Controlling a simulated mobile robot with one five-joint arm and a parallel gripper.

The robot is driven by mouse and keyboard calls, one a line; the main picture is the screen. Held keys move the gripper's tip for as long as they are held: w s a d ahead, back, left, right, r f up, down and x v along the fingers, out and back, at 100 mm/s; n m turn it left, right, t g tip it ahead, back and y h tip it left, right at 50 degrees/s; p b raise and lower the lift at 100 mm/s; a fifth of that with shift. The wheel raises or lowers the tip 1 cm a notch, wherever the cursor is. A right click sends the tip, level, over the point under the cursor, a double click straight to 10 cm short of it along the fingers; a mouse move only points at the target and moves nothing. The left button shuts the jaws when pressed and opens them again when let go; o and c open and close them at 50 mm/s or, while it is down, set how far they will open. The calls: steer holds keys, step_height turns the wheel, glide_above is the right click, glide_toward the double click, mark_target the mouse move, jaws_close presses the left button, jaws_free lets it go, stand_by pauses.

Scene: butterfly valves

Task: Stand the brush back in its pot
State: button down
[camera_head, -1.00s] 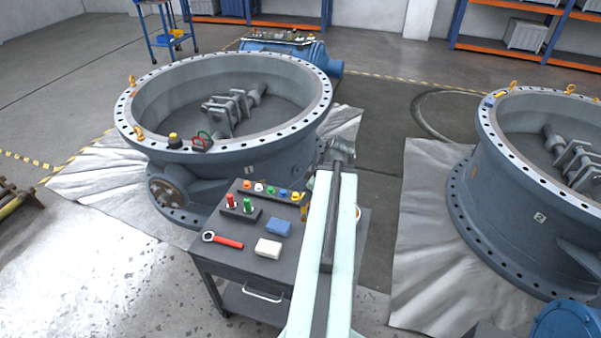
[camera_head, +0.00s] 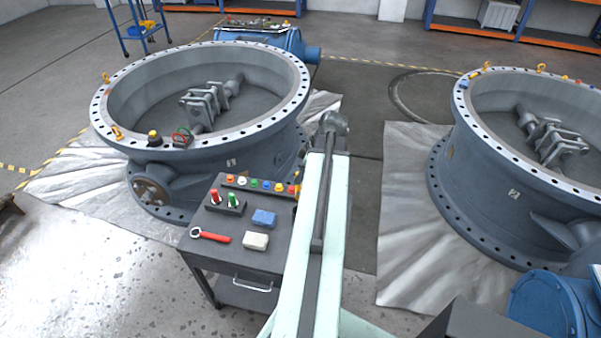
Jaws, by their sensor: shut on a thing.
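I cannot make out the brush or its pot for certain in the head view. A small dark pot-like thing with a yellow top (camera_head: 154,138) stands on the near rim of the left valve (camera_head: 255,132). Red and green rings (camera_head: 181,138) lie beside it. My arm runs up from the bottom of the picture, and its grey wrist end shows above the far side of the cart, right of the left valve. My gripper's jaws are hidden behind my arm, as is anything in them.
A dark cart (camera_head: 205,255) carries a red-handled wrench (camera_head: 215,237), a blue block (camera_head: 264,218), a pale block (camera_head: 255,241), and red and green pieces in a holder (camera_head: 225,208). My arm covers its right side. A second valve (camera_head: 500,165) stands right. Grey floor lies between.

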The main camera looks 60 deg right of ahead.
steer(key=shift+f+b, duration=5.4)
steer(key=shift+f, duration=0.25)
steer(key=c, duration=1.2)
jaws_free()
steer(key=shift+c, duration=0.2)
steer(key=a+p+v, duration=0.1)
steer(key=p+v, duration=0.6)
steer(key=shift+d+r, duration=0.45)
steer(key=shift+d, duration=0.1)
steer(key=shift+s, duration=0.1)
